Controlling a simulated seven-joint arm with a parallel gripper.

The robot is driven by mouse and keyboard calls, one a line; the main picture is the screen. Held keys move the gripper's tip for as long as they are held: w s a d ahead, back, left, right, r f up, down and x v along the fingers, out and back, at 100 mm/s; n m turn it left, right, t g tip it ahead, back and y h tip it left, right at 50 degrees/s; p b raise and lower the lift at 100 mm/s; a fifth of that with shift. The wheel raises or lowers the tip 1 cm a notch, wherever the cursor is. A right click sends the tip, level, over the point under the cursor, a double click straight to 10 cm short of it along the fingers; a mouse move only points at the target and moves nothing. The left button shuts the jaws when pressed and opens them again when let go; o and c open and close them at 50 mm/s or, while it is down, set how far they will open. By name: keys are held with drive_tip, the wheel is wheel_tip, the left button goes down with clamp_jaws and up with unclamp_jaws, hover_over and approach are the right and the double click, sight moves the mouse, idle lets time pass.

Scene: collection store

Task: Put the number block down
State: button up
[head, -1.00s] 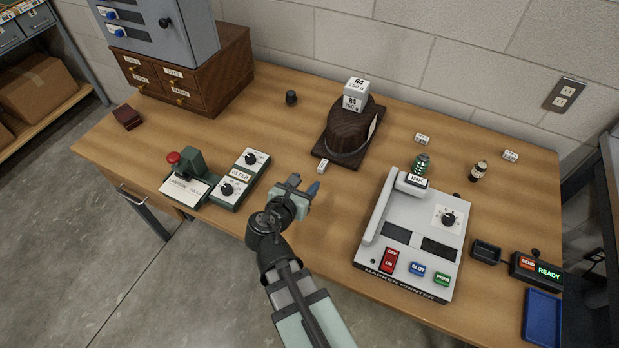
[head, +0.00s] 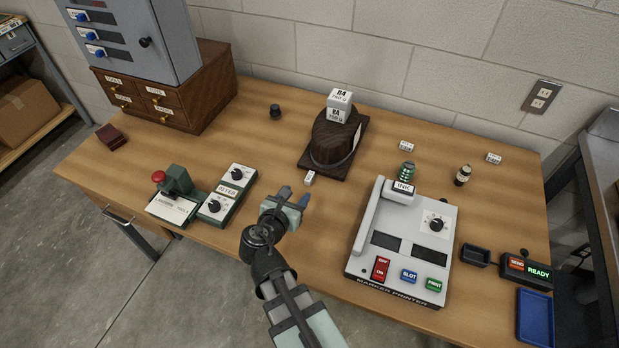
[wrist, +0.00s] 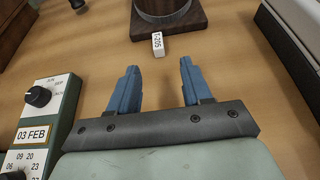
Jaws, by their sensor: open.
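The number block, a small white block (head: 310,178), stands on the table at the near foot of a dark wooden stand. It also shows in the wrist view (wrist: 157,43), where its face carries dark characters that look like "1-205". I cannot tell whether it touches the stand's base. My gripper (head: 294,197) is open and empty on the near side of the block. In the wrist view its two blue fingers (wrist: 158,72) are wide apart, and the block lies beyond their tips, between their lines. Nothing is between the fingers.
The dark wooden stand (head: 334,140) with white weight blocks (head: 338,105) on top is just behind the block. The marker printer (head: 402,245) is to the right, green dial units (head: 226,190) to the left. Bare tabletop lies between the gripper and printer.

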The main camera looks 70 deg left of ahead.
sight(308, 178)
drive_tip(key=x, duration=0.5)
drive_tip(key=shift+w+a, duration=0.1)
drive_tip(key=shift+a, duration=0.1)
drive_tip(key=shift+x, duration=2.55)
drive_tip(key=shift+a, duration=0.1)
drive_tip(key=shift+r, duration=0.1)
clamp_jaws()
